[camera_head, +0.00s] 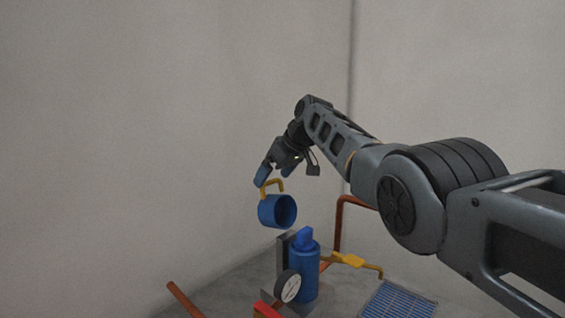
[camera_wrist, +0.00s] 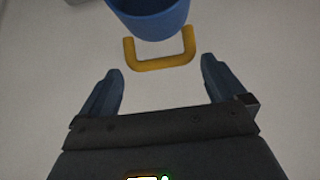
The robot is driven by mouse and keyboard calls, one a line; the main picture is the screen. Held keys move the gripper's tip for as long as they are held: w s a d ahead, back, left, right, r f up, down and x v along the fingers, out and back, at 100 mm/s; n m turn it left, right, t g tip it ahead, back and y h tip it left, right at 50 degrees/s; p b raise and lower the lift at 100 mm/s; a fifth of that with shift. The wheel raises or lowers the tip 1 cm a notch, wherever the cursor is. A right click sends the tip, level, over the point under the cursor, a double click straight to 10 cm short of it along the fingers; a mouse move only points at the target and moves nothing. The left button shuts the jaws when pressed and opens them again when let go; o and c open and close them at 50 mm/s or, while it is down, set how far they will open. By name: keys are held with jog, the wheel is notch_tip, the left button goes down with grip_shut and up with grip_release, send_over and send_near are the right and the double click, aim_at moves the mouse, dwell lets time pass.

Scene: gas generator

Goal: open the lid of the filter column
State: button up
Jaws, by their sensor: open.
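The filter column (camera_head: 305,274) is an upright blue cylinder with a smaller blue piece (camera_head: 304,238) sticking up from its top. The lid (camera_head: 268,211), a blue cup with a yellow handle (camera_head: 273,184), is up and apart from the column, above and left of it. It is tilted, its hollow side facing right. I cannot see what supports it. My gripper (camera_head: 277,174) is open at the handle. In the wrist view the yellow handle (camera_wrist: 160,65) lies between and just ahead of the spread fingertips (camera_wrist: 160,72), with the blue lid (camera_wrist: 152,18) beyond; neither finger visibly touches it.
A round white gauge (camera_head: 287,287) stands in front of the column, with a red part (camera_head: 266,310) below it. A yellow valve handle (camera_head: 349,260), an orange pipe (camera_head: 338,226) and a blue grate (camera_head: 398,301) are to the right. Grey walls (camera_head: 120,140) stand behind.

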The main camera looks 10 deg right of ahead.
jog(key=b+v, duration=0.1)
jog(key=v, duration=0.6)
dwell(0.4)
